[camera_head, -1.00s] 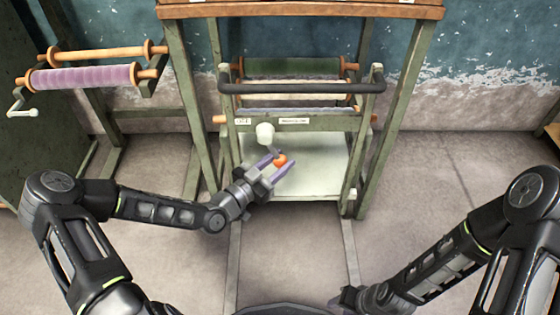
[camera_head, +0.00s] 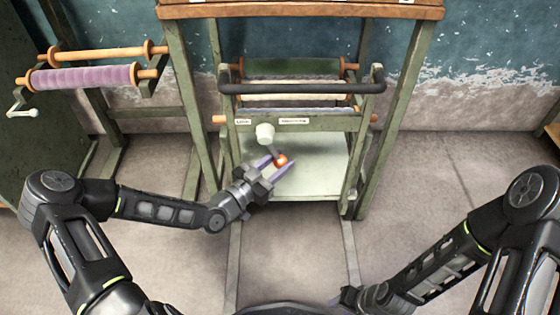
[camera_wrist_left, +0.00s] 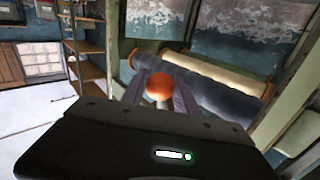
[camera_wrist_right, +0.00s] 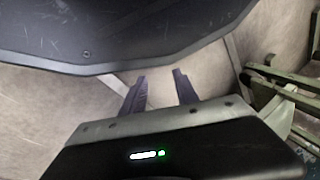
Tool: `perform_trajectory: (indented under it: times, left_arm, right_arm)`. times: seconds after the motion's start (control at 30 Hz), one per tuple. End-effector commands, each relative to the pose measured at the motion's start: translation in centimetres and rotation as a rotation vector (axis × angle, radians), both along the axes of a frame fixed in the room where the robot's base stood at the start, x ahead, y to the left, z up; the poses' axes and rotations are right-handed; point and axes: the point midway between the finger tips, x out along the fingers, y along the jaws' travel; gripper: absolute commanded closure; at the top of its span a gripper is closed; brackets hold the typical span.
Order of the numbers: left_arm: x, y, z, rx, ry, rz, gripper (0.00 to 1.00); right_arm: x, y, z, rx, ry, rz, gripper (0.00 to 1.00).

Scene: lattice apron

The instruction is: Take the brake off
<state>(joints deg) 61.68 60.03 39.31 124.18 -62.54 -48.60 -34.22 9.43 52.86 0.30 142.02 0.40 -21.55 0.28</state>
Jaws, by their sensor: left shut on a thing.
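The brake lever (camera_head: 272,151) is a short dark stem with a round orange-red knob (camera_head: 281,160). It sits on the front of the green loom frame, just below a white cylindrical knob (camera_head: 265,132). My left gripper (camera_head: 279,162) has its two purple fingers on either side of the orange knob and is shut on it. In the left wrist view the orange ball (camera_wrist_left: 159,87) sits between the fingers. My right gripper (camera_wrist_right: 160,76) is open and empty, low over the floor near my base. Its tip shows at the bottom of the head view (camera_head: 340,299).
The green loom frame (camera_head: 228,150) has two small labels on its front rail, a dark padded bar (camera_head: 300,88) above and a pale board (camera_head: 320,178) below. A purple roller (camera_head: 80,79) with a crank stands at left. The floor (camera_head: 440,190) at right is clear.

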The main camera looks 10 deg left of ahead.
Motion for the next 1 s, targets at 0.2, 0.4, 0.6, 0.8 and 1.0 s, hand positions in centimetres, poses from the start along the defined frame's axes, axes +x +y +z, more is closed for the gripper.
perform_trajectory:
  times: [0.2,0.4,0.6,0.8,1.0]
  left_arm:
    - [-0.1,0.5,0.0,0.052,0.014,-0.002,1.0]
    - [-0.4,1.5,-0.1,0.158,0.04,-0.001,1.0]
    - [-0.8,2.9,-0.2,0.308,0.078,-0.003,1.0]
    - [-1.2,4.6,-0.2,0.476,0.12,-0.002,1.0]
    - [-1.5,6.0,-0.1,0.624,0.155,0.0,1.0]
  right_arm:
    - [-0.1,0.0,0.9,0.001,0.004,0.001,0.64]
    - [-0.3,0.0,2.3,0.002,0.009,0.004,0.64]
    - [-0.7,0.3,3.9,0.007,0.016,0.013,0.64]
    - [-1.0,0.6,5.0,0.013,0.021,0.021,0.64]
    - [-1.2,0.8,5.5,0.015,0.024,0.025,0.64]
